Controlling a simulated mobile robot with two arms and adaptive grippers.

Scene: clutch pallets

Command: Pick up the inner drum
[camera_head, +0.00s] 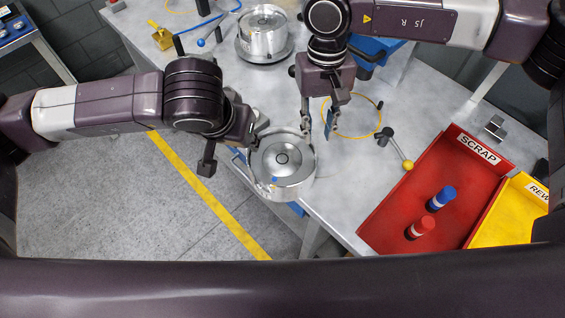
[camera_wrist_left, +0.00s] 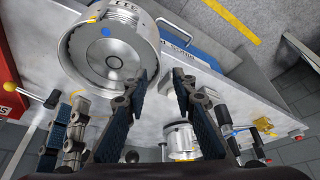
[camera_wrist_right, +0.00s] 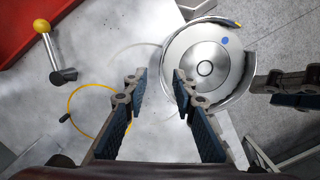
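A round silver metal drum (camera_head: 281,160) with a blue dot is at the table's near edge in the head view. It also shows in the left wrist view (camera_wrist_left: 92,58) and the right wrist view (camera_wrist_right: 203,48). I cannot tell how its inner part is seated. My left gripper (camera_wrist_left: 165,74) is open, beside the drum on its left in the head view, with nothing between its fingers. My right gripper (camera_head: 319,128) is open and empty, pointing down just right of the drum. Its fingers also show in the right wrist view (camera_wrist_right: 157,78).
A second silver drum (camera_head: 264,33) stands on a round base at the back. A red SCRAP tray (camera_head: 395,200) holds a blue-topped and a red-topped container; a yellow tray (camera_head: 510,215) adjoins it. A yellow-knobbed lever (camera_head: 396,150) and a yellow ring (camera_head: 377,128) are right of my right gripper.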

